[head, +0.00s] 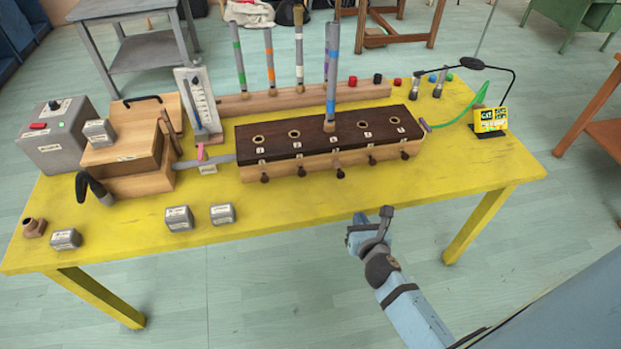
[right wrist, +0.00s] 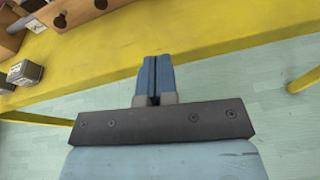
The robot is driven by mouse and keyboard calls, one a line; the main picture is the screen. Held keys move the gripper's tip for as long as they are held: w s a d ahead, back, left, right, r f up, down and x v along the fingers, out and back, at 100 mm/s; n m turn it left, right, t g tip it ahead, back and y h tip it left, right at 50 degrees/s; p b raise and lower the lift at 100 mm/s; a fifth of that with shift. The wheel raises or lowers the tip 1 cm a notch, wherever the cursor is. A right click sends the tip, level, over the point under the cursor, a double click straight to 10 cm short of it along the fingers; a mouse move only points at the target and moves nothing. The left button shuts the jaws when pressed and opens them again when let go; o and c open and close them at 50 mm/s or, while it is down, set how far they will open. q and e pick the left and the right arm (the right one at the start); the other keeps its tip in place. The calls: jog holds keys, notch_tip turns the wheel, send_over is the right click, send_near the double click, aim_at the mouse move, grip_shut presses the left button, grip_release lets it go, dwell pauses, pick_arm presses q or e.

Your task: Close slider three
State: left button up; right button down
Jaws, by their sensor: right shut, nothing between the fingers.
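The slider box (head: 290,165) has a dark top with a row of numbered holes and light wooden sides, and stands on the yellow table. Several dark slider knobs stick out of its front. The middle one, slider three (head: 339,172), is below a tall grey tube (head: 331,75) standing at the middle hole. How far this slider is out is hard to tell. My right gripper (head: 358,222) is shut and empty, in front of the table's near edge and apart from the box. Its blue fingers meet in the right wrist view (right wrist: 157,72). My left gripper is not in view.
Grey blocks (head: 179,218) lie left of the box near the front edge. A wooden bellows-like box (head: 130,155) stands further left. Several tubes rise from a wooden rail (head: 250,103) behind. The yellow table (head: 400,190) is clear between the box and its front edge.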

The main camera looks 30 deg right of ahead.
jog(key=w+n, duration=0.1)
send_near(342, 174)
jog(key=w+f, duration=0.1)
jog(key=w, duration=0.1)
jog(key=w+d+f, duration=0.1)
jog(key=w+f, duration=0.1)
jog(key=w, duration=0.1)
jog(key=shift+w+d+f, duration=0.2)
jog(key=shift+w+f, duration=0.05)
jog(key=shift+w, duration=0.1)
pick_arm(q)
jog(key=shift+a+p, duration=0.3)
pick_arm(e)
jog(key=shift+w+d, duration=0.1)
jog(key=shift+w, duration=0.35)
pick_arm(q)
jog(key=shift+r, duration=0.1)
pick_arm(e)
jog(key=w, duration=0.3)
jog(key=shift+w+d+b, duration=0.15)
jog(key=shift+d+b, duration=0.15)
jog(key=shift+d, duration=0.05)
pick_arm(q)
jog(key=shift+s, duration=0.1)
pick_arm(e)
jog(key=shift+w+d+r, duration=0.1)
jog(key=shift+w+r, duration=0.05)
